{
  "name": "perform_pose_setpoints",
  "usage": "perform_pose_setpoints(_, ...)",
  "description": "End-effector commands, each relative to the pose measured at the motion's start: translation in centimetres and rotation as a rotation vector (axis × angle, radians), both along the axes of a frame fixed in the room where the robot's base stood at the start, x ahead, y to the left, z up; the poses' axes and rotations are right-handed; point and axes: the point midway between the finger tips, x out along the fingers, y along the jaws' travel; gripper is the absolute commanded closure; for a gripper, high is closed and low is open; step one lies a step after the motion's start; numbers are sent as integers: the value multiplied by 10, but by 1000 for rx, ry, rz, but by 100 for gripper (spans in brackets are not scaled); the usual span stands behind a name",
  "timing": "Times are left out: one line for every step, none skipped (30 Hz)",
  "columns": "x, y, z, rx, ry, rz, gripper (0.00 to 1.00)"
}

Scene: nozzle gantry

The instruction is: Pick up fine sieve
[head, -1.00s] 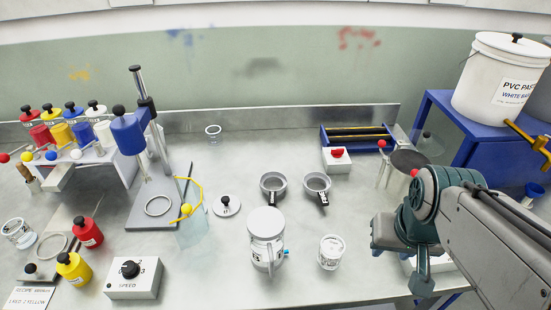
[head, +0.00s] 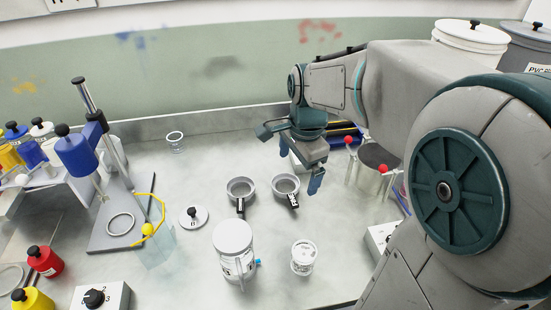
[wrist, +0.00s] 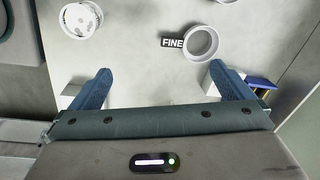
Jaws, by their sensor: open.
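The fine sieve (head: 286,184) is a small grey pan with a short handle, the right one of two similar pans on the bench in the head view. In the wrist view the fine sieve (wrist: 201,42) shows a dark "FINE" label on its handle, which points left. My gripper (head: 308,172) hangs above and slightly behind the fine sieve in the head view. In the wrist view my gripper (wrist: 160,70) has its two blue fingers wide apart with nothing between them. The sieve lies beyond the fingertips, nearer the right finger.
The other pan (head: 240,186) stands just left of the fine sieve. A white pitcher (head: 233,240) and a labelled white cup (head: 303,258) stand in front. A round lid (head: 193,216) lies at left. A dark-topped stand (head: 373,157) is at right.

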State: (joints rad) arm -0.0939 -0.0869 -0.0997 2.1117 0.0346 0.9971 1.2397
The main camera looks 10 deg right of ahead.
Motion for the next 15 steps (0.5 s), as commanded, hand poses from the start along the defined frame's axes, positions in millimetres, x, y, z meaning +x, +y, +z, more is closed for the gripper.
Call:
perform_pose_setpoints(14,0,-2,11,19,-104,0)
perform_pose_setpoints(21,0,-2,17,29,-173,0)
perform_pose_setpoints(30,0,-4,25,42,-268,0)
perform_pose_setpoints(38,0,-5,30,51,-338,0)
perform_pose_setpoints(45,0,-6,34,60,-409,0)
perform_pose_setpoints(54,-1,-9,38,71,-502,0)
perform_pose_setpoints(61,-1,-10,40,80,-570,0)
perform_pose_setpoints(68,-1,-12,42,87,-636,0)
perform_pose_setpoints(76,0,-15,43,96,-720,0)
perform_pose_setpoints(82,0,-17,44,101,-780,0)
perform_pose_setpoints(88,-1,-19,43,105,-837,0)
perform_pose_setpoints(94,-1,-21,43,111,-907,0)
perform_pose_setpoints(99,0,-23,42,115,-954,0)
perform_pose_setpoints(102,0,-25,41,119,-997,0)
perform_pose_setpoints(107,0,-27,41,121,-1047,0)
